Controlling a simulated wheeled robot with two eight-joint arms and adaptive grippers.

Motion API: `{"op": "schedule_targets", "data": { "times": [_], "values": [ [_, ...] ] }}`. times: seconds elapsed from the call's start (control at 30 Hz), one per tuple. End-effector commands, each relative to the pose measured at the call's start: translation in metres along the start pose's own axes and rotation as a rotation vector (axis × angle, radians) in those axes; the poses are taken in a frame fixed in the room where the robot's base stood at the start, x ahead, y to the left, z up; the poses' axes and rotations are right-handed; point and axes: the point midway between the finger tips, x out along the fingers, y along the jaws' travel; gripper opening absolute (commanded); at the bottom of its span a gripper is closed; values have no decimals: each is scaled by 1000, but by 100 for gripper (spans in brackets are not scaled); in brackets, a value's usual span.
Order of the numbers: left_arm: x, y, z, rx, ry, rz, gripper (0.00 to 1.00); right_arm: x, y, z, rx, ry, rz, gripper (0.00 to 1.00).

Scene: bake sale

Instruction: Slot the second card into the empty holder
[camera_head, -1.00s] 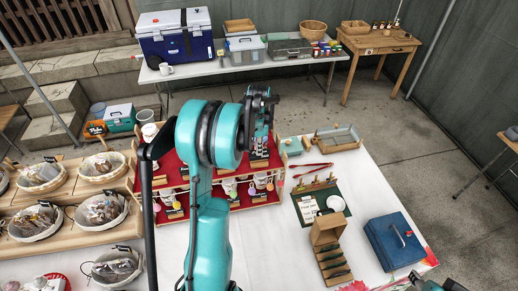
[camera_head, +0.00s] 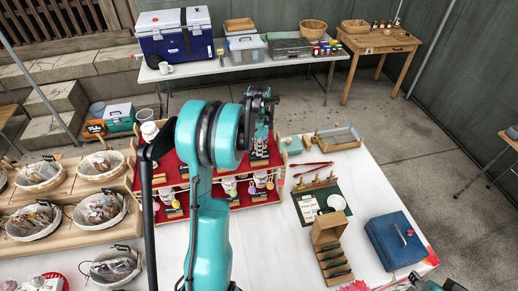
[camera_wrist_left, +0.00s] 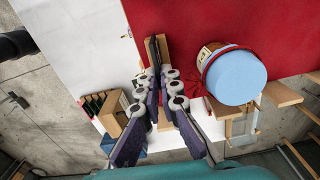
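Black cards in small wooden holders stand on the red-covered stepped display (camera_head: 285,189); one is at the upper right (camera_head: 259,160). My left gripper (camera_head: 262,128) hangs just above that card, mostly behind my own teal arm. In the left wrist view, the two fingers (camera_wrist_left: 163,78) point at a narrow wooden piece (camera_wrist_left: 155,48) with a dark face, seen nearly edge-on beside the red cloth. The gap between the fingers is narrow, and I cannot tell whether a card is between them. Only a dark part of my right arm shows at the bottom right; its fingertips are not clear.
A blue-lidded jar (camera_wrist_left: 234,77) stands close right of the left fingers. Mugs stand on the lower red step. To the right are a green mat (camera_head: 309,207), a wooden rack (camera_head: 326,233) and a blue box (camera_head: 396,240). Baskets (camera_head: 40,175) stand on the left; white table (camera_head: 370,190) is bare between items.

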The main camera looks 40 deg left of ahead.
Motion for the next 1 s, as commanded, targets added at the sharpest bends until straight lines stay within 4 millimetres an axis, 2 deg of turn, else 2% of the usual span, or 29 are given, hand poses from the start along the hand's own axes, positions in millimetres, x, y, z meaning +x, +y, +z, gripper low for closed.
{"op": "schedule_targets", "data": {
  "times": [0.47,0.6,0.87,1.0],
  "values": [
    [13,0,0,0,0,0,0,9,0,6,0,0,0,40],
    [12,0,0,0,0,0,29,8,0,6,0,0,0,40],
    [12,0,0,0,0,0,29,8,0,6,0,0,0,40],
    [3,0,0,0,0,0,29,8,0,6,0,0,0,40]
  ]
}}
